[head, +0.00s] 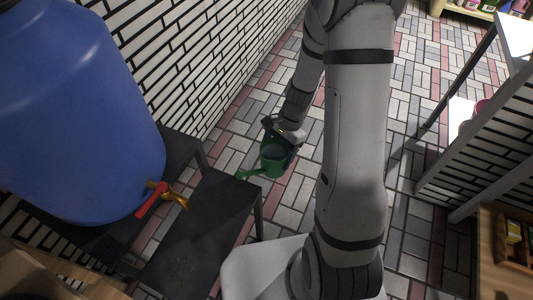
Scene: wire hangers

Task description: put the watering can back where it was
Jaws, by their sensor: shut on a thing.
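A green watering can (271,159) is in the middle of the head view, with its spout pointing left towards a low black bench. My gripper (284,138) is shut on the watering can at its upper right. The can appears held above the tiled floor, beyond the end of the black bench (205,225) and apart from it. My fingers and arm hide part of the can's top and right side. The bench's top in front of the barrel is bare.
A large blue barrel (75,110) with a brass tap and red handle (152,201) stands on a dark stand at the left. A white brick wall (195,60) runs behind. Shelves (480,140) stand at the right. Tiled floor (400,130) is open between.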

